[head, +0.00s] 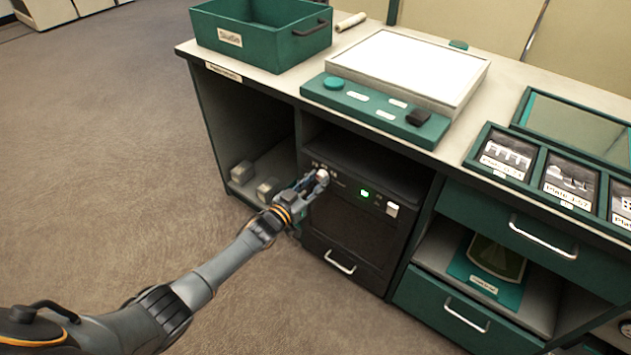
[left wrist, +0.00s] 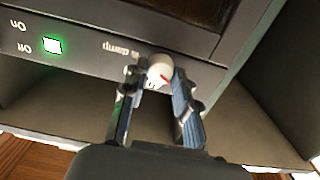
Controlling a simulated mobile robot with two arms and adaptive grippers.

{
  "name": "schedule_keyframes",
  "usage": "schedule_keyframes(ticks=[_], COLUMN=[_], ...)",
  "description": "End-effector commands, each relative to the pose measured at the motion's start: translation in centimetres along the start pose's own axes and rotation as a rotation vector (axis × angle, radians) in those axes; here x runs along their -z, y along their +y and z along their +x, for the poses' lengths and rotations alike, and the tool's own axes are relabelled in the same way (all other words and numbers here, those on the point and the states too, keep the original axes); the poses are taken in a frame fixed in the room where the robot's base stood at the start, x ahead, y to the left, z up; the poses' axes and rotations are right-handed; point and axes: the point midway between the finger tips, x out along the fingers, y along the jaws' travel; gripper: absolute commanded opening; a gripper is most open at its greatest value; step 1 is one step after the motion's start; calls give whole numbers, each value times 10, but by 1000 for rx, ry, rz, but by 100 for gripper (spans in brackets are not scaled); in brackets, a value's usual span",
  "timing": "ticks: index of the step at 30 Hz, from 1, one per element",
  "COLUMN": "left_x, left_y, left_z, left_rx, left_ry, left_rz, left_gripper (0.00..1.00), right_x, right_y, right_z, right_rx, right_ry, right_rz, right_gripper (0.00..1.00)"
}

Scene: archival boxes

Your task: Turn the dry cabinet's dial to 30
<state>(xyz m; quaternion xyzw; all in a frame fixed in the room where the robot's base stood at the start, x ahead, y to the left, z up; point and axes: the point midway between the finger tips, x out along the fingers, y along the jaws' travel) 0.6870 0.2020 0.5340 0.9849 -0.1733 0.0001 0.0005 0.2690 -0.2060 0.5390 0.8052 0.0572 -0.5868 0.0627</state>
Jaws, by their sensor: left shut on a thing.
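The dry cabinet (head: 352,235) is a black unit with a dark front door, set in an open bay under the counter. Its dial (left wrist: 160,71) is a pale round knob with a red mark, at the upper left of the front in the head view. My left gripper (head: 316,182) reaches in from the left and is shut on the dial. In the left wrist view its two fingers (left wrist: 158,85) lie on either side of the knob. The number the dial points to cannot be read. My right gripper is not in view.
A green bin (head: 262,40) and a light panel (head: 408,69) stand on the counter. Green drawers (head: 512,223) are at right. Open carpet lies at left.

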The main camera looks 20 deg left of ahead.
Motion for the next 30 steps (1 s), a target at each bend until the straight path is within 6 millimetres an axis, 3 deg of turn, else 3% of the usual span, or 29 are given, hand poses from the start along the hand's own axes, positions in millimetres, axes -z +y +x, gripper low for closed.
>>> schedule_keyframes(ticks=[14, 15, 18, 30], left_x=[-1, -1, -1, -2], left_y=[0, 0, 0, 0], left_z=[-1, -1, -1, -6], left_rx=[1, 1, 1, 0], left_ry=[-3, -3, -2, -2], left_rz=[-17, -17, -16, -14], left_gripper=[0, 33, 52, 52], right_x=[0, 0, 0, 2], right_y=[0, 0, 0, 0], right_z=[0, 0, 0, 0], right_rx=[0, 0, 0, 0], right_ry=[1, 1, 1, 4], right_rz=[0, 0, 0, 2], right_gripper=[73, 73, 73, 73])
